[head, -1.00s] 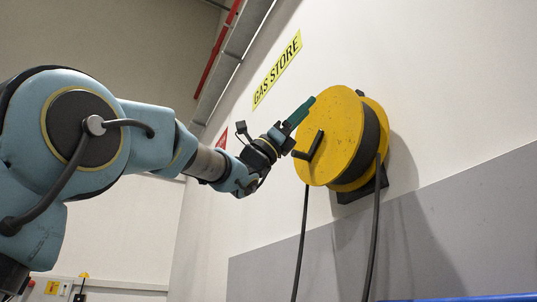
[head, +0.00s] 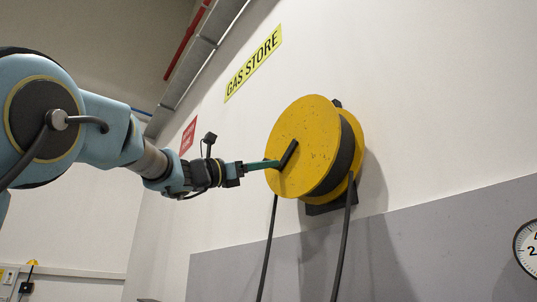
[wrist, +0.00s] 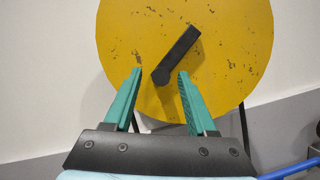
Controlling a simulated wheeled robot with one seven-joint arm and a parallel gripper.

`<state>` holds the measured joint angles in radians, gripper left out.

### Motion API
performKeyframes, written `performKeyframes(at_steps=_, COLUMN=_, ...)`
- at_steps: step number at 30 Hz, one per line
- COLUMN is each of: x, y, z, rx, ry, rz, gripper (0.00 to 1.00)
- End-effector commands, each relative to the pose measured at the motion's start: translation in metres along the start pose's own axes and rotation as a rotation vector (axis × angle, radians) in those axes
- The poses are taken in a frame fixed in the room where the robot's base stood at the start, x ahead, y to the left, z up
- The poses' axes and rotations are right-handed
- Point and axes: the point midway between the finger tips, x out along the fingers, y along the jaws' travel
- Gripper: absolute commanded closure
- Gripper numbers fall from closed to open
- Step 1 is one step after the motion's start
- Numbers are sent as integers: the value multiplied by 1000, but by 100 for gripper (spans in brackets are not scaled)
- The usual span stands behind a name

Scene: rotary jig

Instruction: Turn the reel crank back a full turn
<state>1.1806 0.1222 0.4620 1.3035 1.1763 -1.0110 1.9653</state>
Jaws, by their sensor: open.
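The yellow reel (head: 304,140) is mounted on the wall, its round face toward my arm. Its black crank (head: 287,155) lies across the face; in the wrist view the crank (wrist: 177,54) slants from upper right down to a knob end (wrist: 161,76). My gripper (head: 277,163) has green fingers and reaches the reel from the left. In the wrist view my gripper (wrist: 160,72) is open, with the knob end between the two fingertips. I cannot tell whether either finger touches it.
Black hoses (head: 268,248) hang below the reel along the wall. A yellow "GAS STORE" sign (head: 254,64) and a red sign (head: 188,136) are on the wall. A round dial (head: 527,248) is at the right edge.

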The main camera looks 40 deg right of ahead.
Motion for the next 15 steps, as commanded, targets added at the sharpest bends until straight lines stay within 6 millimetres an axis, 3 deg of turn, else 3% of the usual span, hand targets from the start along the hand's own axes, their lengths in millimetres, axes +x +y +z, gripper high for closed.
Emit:
performKeyframes(at_steps=6, x=18, y=0, z=1, rx=0, ry=-1, rz=0, gripper=43)
performKeyframes(at_steps=15, x=20, y=0, z=0, rx=0, ry=-1, rz=1, gripper=43)
